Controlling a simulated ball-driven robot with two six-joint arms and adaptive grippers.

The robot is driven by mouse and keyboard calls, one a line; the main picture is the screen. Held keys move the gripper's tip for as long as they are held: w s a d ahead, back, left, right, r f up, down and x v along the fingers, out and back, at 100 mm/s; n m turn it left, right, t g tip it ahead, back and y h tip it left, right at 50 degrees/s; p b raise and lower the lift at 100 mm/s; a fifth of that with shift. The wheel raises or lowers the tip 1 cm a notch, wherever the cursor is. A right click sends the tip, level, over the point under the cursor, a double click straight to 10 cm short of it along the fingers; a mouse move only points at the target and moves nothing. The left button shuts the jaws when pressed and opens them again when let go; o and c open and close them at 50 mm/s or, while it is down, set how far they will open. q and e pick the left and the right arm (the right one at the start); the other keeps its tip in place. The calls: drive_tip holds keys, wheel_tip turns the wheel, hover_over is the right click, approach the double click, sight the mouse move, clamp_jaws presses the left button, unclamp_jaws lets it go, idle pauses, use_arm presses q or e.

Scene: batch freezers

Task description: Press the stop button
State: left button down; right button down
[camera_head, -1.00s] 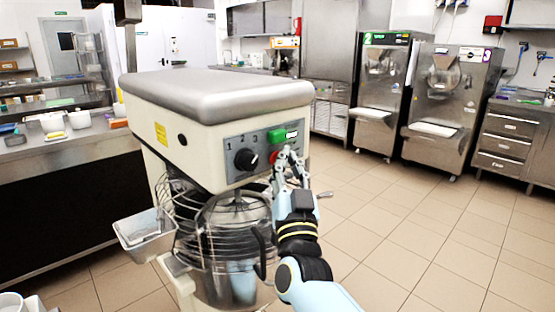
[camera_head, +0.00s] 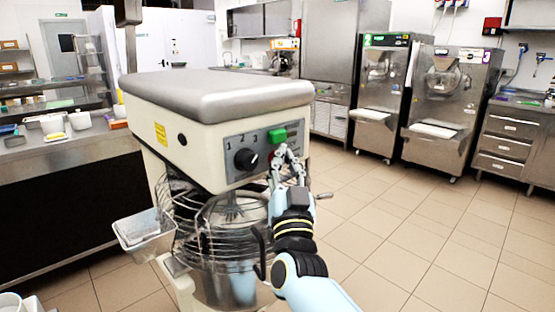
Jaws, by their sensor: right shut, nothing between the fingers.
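The mixer (camera_head: 215,90) is a cream machine with a rounded grey top and a grey control panel on its front. The panel carries a black dial (camera_head: 246,159), a green button (camera_head: 277,135) and, just below the green one, a red stop button (camera_head: 281,149). My right gripper (camera_head: 284,156) is shut and empty, its fingertips right in front of the red button and partly hiding it. I cannot tell whether the fingertips touch the button. My left gripper is not in view.
A steel bowl (camera_head: 230,255) with a wire guard sits under the mixer head, and a metal chute (camera_head: 146,235) juts out at left. A counter (camera_head: 60,150) stands behind at left. Batch freezers (camera_head: 440,100) stand at the back right. The tiled floor at right is clear.

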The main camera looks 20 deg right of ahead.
drive_tip(key=shift+s+d+p, duration=0.35)
drive_tip(key=shift+s+p, duration=0.1)
drive_tip(key=shift+s, duration=0.35)
drive_tip(key=s, duration=0.1)
drive_tip(key=s+d+p, duration=0.1)
drive_tip(key=s, duration=0.1)
drive_tip(key=s+p, duration=0.1)
drive_tip(key=shift+s+d, duration=0.35)
idle(0.6)
